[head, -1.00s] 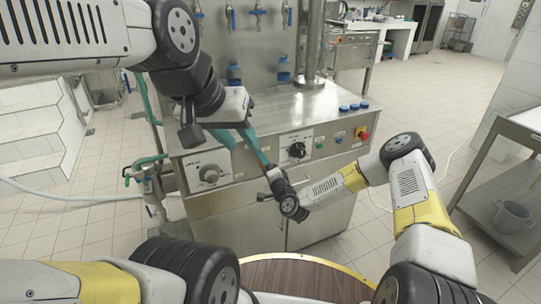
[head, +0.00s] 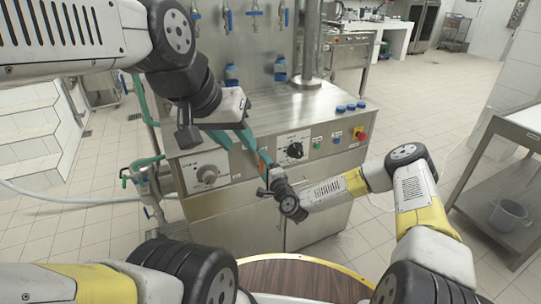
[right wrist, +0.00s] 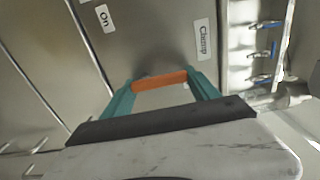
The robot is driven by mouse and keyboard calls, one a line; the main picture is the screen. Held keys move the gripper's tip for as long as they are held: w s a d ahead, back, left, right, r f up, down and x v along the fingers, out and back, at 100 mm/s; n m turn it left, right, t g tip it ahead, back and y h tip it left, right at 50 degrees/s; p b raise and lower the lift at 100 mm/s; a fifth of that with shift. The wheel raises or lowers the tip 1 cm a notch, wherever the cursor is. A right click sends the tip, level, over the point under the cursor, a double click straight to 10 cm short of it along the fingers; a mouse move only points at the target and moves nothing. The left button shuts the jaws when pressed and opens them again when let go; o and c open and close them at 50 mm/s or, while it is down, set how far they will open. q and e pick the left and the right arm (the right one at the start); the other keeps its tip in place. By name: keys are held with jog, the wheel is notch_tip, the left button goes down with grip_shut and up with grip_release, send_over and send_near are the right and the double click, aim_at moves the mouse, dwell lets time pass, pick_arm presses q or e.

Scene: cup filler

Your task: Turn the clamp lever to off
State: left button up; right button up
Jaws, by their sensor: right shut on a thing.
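The orange clamp lever (right wrist: 160,80) lies across between the teal fingertips of my right gripper (right wrist: 163,92) in the right wrist view, and the gripper is shut on it. In the head view a small orange patch of the lever (head: 265,161) shows beside my right gripper (head: 262,166) at the machine's front panel. The "Clamp" label (right wrist: 203,40) and the "On" label (right wrist: 104,18) are on the metal panel; no "Off" label is readable. My left gripper (head: 236,138) hangs empty above the panel with its teal fingers apart.
The steel filler machine (head: 300,103) stands ahead. Its front has a left dial (head: 208,174), a black knob (head: 294,150) and a red emergency button (head: 359,132). A round wooden top (head: 300,281) is close in front of me. A steel table (head: 520,130) stands at the right.

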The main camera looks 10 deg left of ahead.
jog(key=o, duration=1.4)
jog(key=shift+c, duration=0.2)
jog(key=v, duration=0.7)
jog(key=shift+s+d, duration=0.25)
jog(key=shift+s, duration=0.1)
